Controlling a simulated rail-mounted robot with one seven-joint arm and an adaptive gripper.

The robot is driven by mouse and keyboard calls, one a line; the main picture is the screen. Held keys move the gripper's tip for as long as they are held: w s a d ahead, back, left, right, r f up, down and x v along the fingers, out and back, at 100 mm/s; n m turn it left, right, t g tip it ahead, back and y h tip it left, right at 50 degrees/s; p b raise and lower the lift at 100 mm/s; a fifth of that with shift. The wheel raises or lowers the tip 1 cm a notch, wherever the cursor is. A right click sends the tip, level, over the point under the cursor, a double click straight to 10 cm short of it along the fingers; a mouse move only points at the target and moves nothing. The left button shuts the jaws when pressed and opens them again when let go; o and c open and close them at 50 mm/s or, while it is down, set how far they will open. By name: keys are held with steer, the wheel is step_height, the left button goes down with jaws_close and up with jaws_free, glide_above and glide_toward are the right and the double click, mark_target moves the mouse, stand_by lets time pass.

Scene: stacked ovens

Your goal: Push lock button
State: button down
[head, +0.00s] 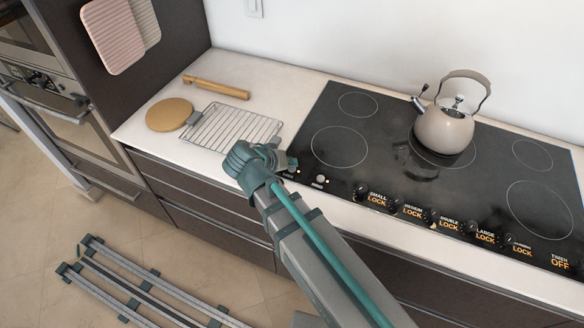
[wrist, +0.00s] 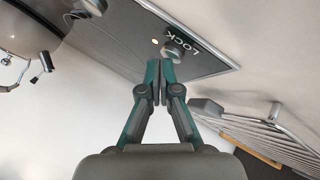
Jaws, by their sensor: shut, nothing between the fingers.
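The black cooktop (head: 330,112) has a row of round controls along its front edge. In the wrist view, a round lock button (wrist: 179,52) with the word LOCK beside it and a small lit dot sits near the cooktop corner. My gripper (wrist: 160,88) is shut and empty, its fingertips just short of the button in that picture. I cannot tell whether they touch it. In the head view my gripper (head: 286,160) is over the cooktop's front left corner and hides much of that control. Another round control (head: 320,181) shows to its right.
A kettle (head: 445,129) stands on a rear burner. A wire rack (head: 232,128), a round wooden board (head: 169,114) and a rolling pin (head: 216,87) lie on the counter left of the cooktop. Stacked ovens (head: 75,125) stand at far left. The near burners are clear.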

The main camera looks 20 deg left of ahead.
steer(key=shift+f, duration=0.25)
steer(key=shift+r, duration=0.15)
stand_by(0.3)
steer(key=shift+r+p, duration=0.3)
steer(key=shift+r, duration=0.4)
steer(key=shift+r, duration=0.1)
steer(key=shift+r+p, duration=1.45)
steer(key=shift+r, duration=1)
steer(key=shift+w, duration=0.1)
